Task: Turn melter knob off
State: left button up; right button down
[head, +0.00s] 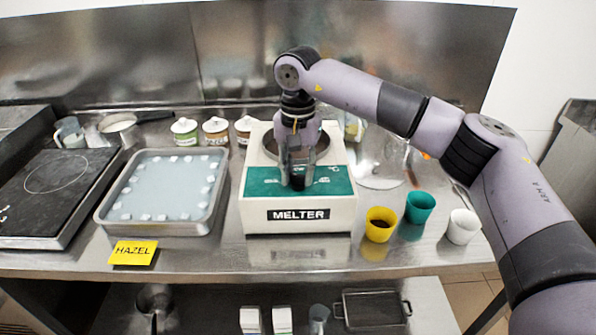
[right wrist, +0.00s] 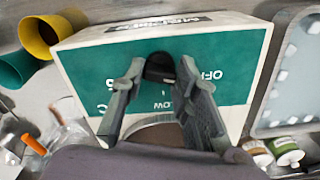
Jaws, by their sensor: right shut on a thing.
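The melter (head: 299,216) is a cream box with a green control panel and a round well, standing mid-counter. Its black knob (head: 298,181) sits on the green panel, mostly hidden by my right gripper in the head view. In the right wrist view the knob (right wrist: 160,67) lies between the fingertips, with "OFF" and "LOW" printed on the panel (right wrist: 110,67) around it. My right gripper (head: 297,172) comes down from above and is shut on the knob; it also shows in the right wrist view (right wrist: 161,72). My left gripper is not in view.
Yellow (head: 380,224), green (head: 419,207) and white (head: 462,227) cups stand right of the melter. A metal tray (head: 160,228) with small white pieces is at left, a yellow HAZEL card (head: 133,253) before it. Lidded jars (head: 215,131) stand behind.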

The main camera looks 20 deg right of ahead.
aim_at(298, 175)
jog(key=shift+r, duration=0.1)
dwell(0.3)
jog(key=c, duration=1.2)
grip_release()
jog(key=shift+c, duration=0.2)
notch_tip(298, 175, up, 12)
